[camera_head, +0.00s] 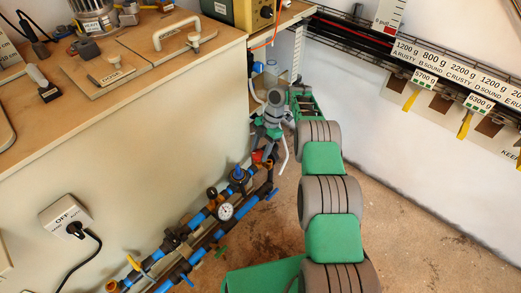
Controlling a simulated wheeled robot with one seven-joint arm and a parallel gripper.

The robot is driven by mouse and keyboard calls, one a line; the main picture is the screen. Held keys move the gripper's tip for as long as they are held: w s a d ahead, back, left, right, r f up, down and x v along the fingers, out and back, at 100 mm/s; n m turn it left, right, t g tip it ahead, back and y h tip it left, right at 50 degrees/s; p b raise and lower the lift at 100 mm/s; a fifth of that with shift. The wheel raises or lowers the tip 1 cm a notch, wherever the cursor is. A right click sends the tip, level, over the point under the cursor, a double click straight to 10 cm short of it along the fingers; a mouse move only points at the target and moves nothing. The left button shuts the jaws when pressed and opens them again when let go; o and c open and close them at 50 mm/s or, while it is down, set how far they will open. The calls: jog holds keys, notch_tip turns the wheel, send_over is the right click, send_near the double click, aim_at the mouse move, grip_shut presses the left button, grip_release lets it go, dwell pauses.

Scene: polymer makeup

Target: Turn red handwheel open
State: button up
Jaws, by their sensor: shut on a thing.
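The red handwheel (260,155) shows as a small red patch on the blue-and-dark pipework low against the cabinet's side. My gripper (262,148) reaches down onto it from above and is shut on it. The gripper body and my wrist hide most of the wheel, so its turn angle cannot be seen. My green and grey arm comes in from the bottom right and bends over to the pipes.
A round white gauge (225,211) and a blue valve knob (239,174) sit on the pipes close to the handwheel. A wooden counter (130,75) is at left, above a socket (66,216) with a black cable. Floor at right is clear.

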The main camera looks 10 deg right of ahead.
aim_at(256, 154)
jog(key=shift+w+d+r, duration=0.15)
jog(key=shift+w, duration=0.05)
jog(key=o, duration=1.1)
jog(key=shift+o, duration=1.3)
jog(key=shift+s, duration=0.1)
notch_tip(256, 154, up, 3)
jog(key=shift+r+p, duration=0.1)
jog(key=shift+p, duration=0.95)
jog(key=shift+s+b, duration=0.1)
jog(key=shift+b, duration=0.45)
jog(key=shift+s+r+b, duration=0.55)
jog(key=shift+s+b, duration=0.05)
jog(key=shift+b, duration=0.35)
jog(key=s+r, duration=0.8)
jog(key=s, duration=0.4)
jog(key=shift+s+r, duration=0.25)
jog(key=shift+s, duration=0.1)
